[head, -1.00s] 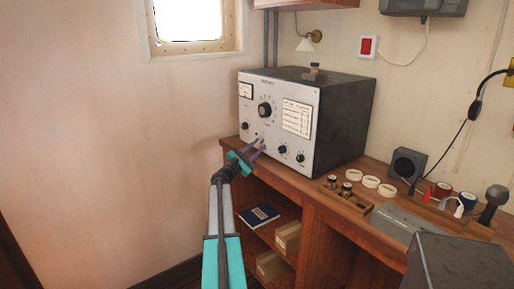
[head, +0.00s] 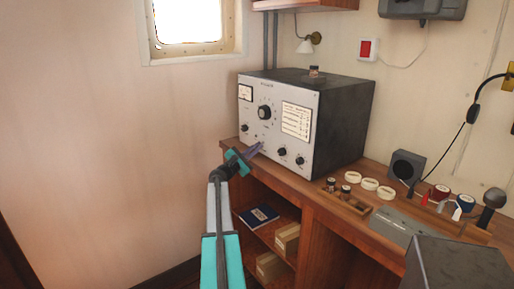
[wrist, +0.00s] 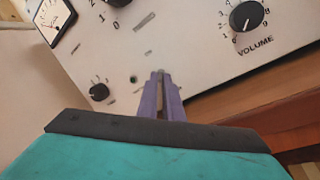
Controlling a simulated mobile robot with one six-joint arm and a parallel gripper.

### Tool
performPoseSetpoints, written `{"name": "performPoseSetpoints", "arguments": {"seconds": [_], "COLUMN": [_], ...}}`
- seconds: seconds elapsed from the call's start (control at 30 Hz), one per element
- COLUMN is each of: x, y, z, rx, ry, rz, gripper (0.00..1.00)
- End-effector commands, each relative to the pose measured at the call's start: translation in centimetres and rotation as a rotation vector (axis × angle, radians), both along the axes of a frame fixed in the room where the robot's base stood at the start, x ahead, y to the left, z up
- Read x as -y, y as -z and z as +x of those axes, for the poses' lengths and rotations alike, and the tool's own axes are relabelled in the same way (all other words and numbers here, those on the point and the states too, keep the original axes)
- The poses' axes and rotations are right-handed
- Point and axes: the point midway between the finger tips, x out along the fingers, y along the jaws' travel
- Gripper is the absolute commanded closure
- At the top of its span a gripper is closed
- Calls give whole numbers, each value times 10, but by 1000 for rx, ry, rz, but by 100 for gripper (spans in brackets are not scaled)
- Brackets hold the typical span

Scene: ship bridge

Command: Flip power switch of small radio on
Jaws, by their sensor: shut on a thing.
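The small radio (head: 318,150) is a box with a dark case and a pale front panel, standing on the wooden desk. My gripper (head: 259,146) is at the lower part of its front panel. In the wrist view my gripper (wrist: 161,76) has its two purple fingers close together, pointing at the panel. The power switch (wrist: 161,70) is a small metal tip between the fingertips, mostly hidden by them; its position cannot be told. The volume knob (wrist: 246,16) is to the right, and a small black knob (wrist: 99,92) is to the left.
The desk (head: 322,197) runs to the right, with a wooden tray of small jars (head: 346,199), pale rings (head: 369,183) and a speaker (head: 407,166). Open shelves (head: 262,232) lie below. The floor side at left is clear.

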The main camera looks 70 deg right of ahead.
Motion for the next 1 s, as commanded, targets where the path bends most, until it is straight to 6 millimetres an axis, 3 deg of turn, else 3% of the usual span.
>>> {"name": "performPoseSetpoints", "arguments": {"seconds": [1.0], "x": [-1], "y": [-28], "z": [-1], "rx": [272], "ry": [5], "rz": [424], "gripper": [100]}}
